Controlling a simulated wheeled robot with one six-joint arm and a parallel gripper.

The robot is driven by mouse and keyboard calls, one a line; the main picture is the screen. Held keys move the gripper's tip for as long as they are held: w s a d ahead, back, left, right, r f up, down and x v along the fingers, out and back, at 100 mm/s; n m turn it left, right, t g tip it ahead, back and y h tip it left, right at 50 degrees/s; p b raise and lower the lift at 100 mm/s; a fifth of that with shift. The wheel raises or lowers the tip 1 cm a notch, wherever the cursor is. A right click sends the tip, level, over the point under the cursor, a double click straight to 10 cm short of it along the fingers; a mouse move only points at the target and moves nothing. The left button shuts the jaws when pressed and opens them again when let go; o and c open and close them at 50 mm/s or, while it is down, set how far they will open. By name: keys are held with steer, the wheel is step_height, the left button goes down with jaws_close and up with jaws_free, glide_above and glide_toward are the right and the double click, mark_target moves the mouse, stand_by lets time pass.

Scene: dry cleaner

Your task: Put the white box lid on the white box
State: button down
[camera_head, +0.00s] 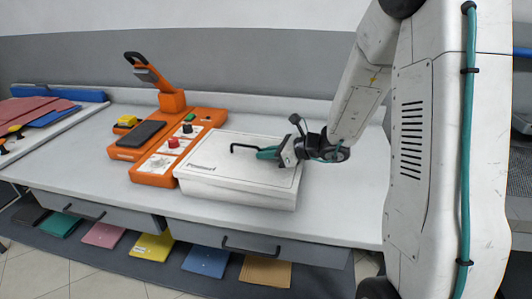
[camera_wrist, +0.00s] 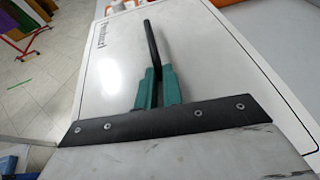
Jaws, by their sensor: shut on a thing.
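A black bar handle rises from the lid and also shows in the wrist view (camera_wrist: 152,45). My gripper (camera_head: 266,153) reaches in from the right, low over the lid. Its green fingers (camera_wrist: 157,85) are shut on the handle. The gripper hides part of the lid, and the inside of the box is hidden.
The orange machine (camera_head: 152,165) with knobs and a raised lever stands close at the left of the box. Folded red and blue cloths (camera_head: 40,112) lie at the far left. The white counter (camera_head: 345,205) is clear to the right. Drawers and coloured cloths are below.

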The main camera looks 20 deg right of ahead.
steer(key=shift+s+a+f, duration=0.1)
steer(key=shift+s+f, duration=0.15)
steer(key=shift+f, duration=0.35)
steer(key=shift+s+a+f, duration=0.1)
steer(key=shift+s+f, duration=0.1)
steer(key=shift+f, duration=0.35)
steer(key=c, duration=1.6)
jaws_free()
steer(key=shift+o, duration=0.7)
steer(key=s+d+r, duration=0.2)
steer(key=d, duration=0.1)
steer(key=s+d+r, duration=0.1)
steer(key=d+r, duration=0.1)
steer(key=shift+s, duration=0.35)
steer(key=shift+s+d+r, duration=0.2)
steer(key=shift+s+r, duration=0.1)
steer(key=shift+r, duration=0.1)
steer(key=shift+n, duration=0.3)
